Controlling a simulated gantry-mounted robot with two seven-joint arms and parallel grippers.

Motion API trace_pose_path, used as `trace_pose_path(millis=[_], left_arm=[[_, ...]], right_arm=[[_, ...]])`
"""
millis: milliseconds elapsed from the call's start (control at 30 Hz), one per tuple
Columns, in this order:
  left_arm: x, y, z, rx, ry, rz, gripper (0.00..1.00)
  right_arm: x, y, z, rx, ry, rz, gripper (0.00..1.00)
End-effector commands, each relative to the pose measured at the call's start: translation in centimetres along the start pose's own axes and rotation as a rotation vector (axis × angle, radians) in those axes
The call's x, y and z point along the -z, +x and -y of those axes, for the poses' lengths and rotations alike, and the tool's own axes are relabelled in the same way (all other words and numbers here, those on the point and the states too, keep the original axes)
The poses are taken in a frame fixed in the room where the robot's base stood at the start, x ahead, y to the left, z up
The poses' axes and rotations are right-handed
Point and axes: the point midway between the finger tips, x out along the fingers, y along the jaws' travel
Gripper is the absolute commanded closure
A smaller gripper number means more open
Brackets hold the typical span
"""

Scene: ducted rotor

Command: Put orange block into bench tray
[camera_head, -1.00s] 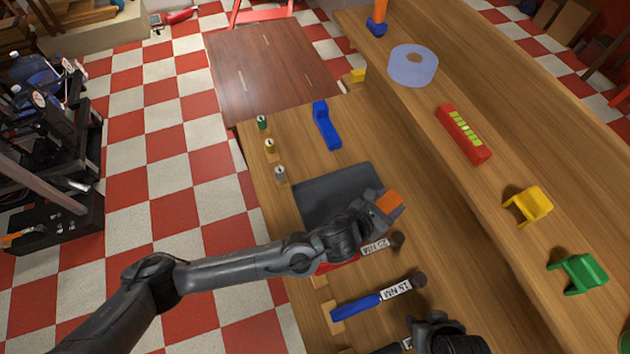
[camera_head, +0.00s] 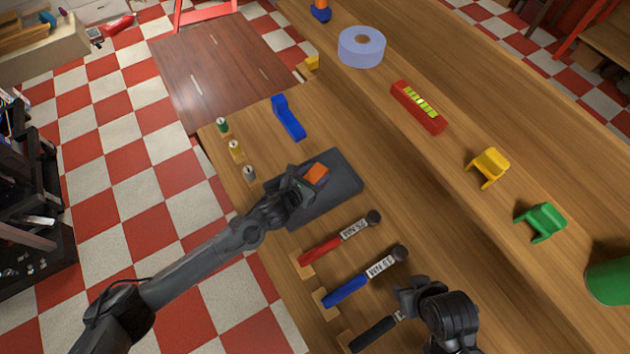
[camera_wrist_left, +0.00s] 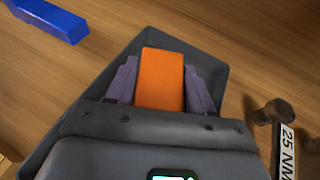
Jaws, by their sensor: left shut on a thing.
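The orange block (camera_head: 316,174) is between the fingers of my left gripper (camera_head: 306,180), which is shut on it. In the left wrist view the orange block (camera_wrist_left: 161,80) stands between both fingers, with the dark grey bench tray (camera_wrist_left: 215,62) behind and below it. In the head view the block is over the bench tray (camera_head: 345,185); I cannot tell whether it touches the tray floor. My left gripper and forearm hide the tray's left part. My right gripper (camera_head: 405,298) is near the bottom, by the black-handled tool; its fingers are not clear.
A red-handled tool (camera_head: 322,249), a blue-handled tool (camera_head: 345,291) and a black-handled tool (camera_head: 372,333) lie in front of the tray. A blue bracket (camera_head: 289,118) is behind it, and small cylinders (camera_head: 235,148) stand at the left edge. A raised shelf runs along the right.

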Motion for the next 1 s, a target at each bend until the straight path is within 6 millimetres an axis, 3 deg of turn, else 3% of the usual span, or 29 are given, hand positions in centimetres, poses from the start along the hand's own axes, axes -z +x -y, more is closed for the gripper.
trace_pose_path(millis=[400,833,867,1000], left_arm=[[3.6,1.5,0.0,0.000,-0.001,0.001,0.80],[4.1,1.7,0.0,0.001,0.000,0.001,0.80],[4.0,1.7,0.0,0.000,0.000,0.000,0.45],[4.0,1.6,0.0,0.001,0.000,0.000,0.24]], right_arm=[[0.0,0.2,-0.1,-0.004,-0.004,-0.001,0.57],[-0.1,0.6,-0.1,-0.002,-0.002,-0.002,0.57],[-0.1,0.5,-0.1,-0.002,-0.001,-0.001,0.57],[-0.1,0.5,0.0,0.000,0.001,-0.001,0.57]])
